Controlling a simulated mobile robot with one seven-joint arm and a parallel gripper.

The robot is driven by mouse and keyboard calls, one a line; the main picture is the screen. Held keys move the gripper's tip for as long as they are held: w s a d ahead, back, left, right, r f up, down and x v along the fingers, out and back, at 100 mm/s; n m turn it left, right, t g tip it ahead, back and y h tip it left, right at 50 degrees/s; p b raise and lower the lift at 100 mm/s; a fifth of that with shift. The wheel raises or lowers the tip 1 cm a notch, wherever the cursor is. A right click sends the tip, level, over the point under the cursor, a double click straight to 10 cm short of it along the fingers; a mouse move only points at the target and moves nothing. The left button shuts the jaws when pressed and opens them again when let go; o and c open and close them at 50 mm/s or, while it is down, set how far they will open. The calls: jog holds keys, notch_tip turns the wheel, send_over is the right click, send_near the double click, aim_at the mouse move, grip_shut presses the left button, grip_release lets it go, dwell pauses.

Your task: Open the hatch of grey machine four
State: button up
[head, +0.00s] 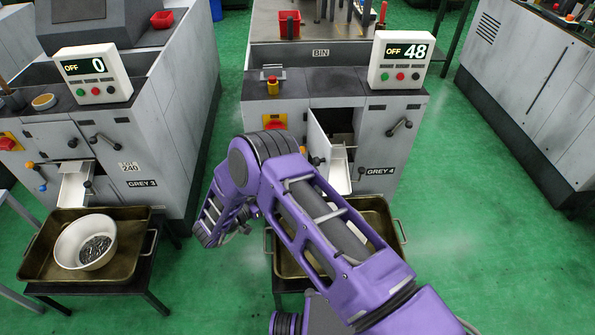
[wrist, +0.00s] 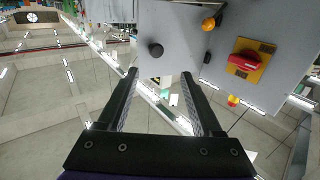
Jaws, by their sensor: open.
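Grey machine four (head: 355,98) stands in the middle of the head view, with the label GREY 4 and a display (head: 401,60) reading OFF 48. On its front, a pale panel that looks like the hatch (head: 317,134) stands out at an angle, beside a dark opening. A pale chute (head: 339,172) is below the opening. My arm hides the lower left of the front. My gripper (wrist: 160,74) is open and empty in the wrist view, its fingertips apart below a black knob (wrist: 155,50) on a grey panel. I cannot tell whether they touch it.
A red switch on yellow (wrist: 248,62) and an orange knob (wrist: 208,24) are right of the black knob. A metal tray (head: 290,262) stands below machine four, partly behind my arm. Machine GREY 3 (head: 180,110) is at left; green floor (head: 465,200) is clear at right.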

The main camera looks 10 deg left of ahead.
jog(key=v, duration=0.5)
jog(key=shift+s+a, duration=0.15)
